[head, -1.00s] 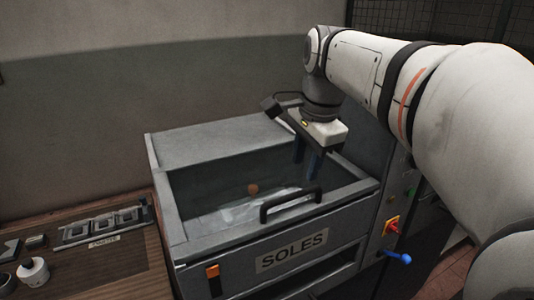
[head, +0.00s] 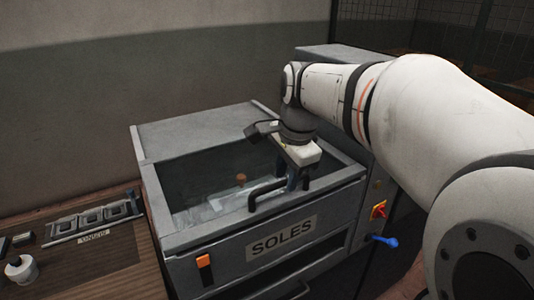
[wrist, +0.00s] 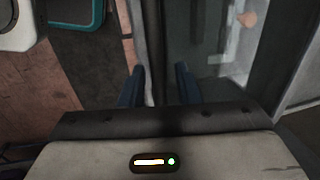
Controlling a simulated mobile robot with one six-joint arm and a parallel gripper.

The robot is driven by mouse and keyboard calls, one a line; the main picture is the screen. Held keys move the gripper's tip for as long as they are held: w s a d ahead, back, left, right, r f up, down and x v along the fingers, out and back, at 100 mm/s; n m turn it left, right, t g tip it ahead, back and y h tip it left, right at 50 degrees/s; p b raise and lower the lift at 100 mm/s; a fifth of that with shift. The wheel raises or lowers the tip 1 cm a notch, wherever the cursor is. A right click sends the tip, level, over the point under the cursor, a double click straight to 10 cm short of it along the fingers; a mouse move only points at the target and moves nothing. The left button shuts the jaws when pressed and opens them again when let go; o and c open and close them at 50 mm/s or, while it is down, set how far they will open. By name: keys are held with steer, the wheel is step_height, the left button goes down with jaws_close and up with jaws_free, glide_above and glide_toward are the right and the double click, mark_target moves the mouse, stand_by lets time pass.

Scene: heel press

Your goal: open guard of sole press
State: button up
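The sole press, labelled SOLES (head: 283,238), has a see-through guard (head: 205,187) in a grey frame on top, lying closed. A black bar handle (head: 266,190) stands at the guard's front edge. My gripper (head: 290,180) points down at the right part of this handle, its fingers overlapping it in the head view. In the wrist view my gripper (wrist: 160,86) has its two blue fingers apart, with a grey frame edge running between and beyond them.
An orange switch (head: 204,262) is on the press front. A red knob (head: 379,210) and a blue lever (head: 384,240) are at its right.

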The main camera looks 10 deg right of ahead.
jaws_close()
steer(key=shift+d+r, duration=0.1)
